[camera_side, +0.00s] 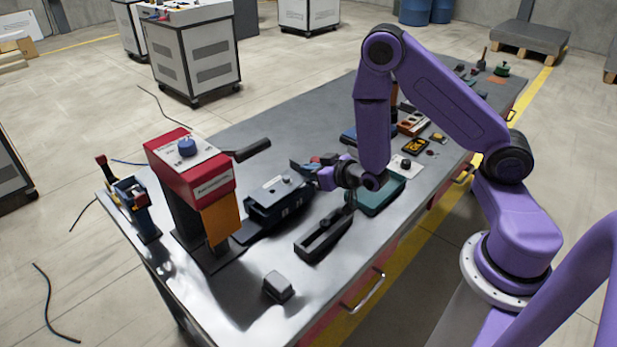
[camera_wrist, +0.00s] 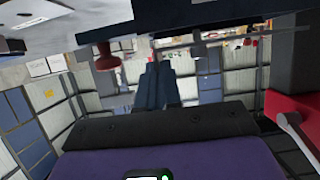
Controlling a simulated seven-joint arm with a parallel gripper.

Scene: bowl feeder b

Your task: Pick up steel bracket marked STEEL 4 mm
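I cannot pick out a steel bracket marked STEEL 4 mm in either view, and no such marking is readable. My gripper (camera_side: 312,172) is above the middle of the grey workbench (camera_side: 240,135), tilted to the left, close to the black box (camera_side: 280,198) and the green tray (camera_side: 385,192). In the wrist view the two dark blue fingers of my gripper (camera_wrist: 160,70) lie close side by side. They look shut, with nothing visible between them.
A red-topped machine (camera_side: 190,160) with an orange panel stands at the bench's left. A dark open channel-shaped tray (camera_side: 322,238) and a small grey block (camera_side: 278,284) lie near the front edge. A blue clamp-like tool (camera_side: 135,200) is at the left corner. Several small items lie toward the far right end.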

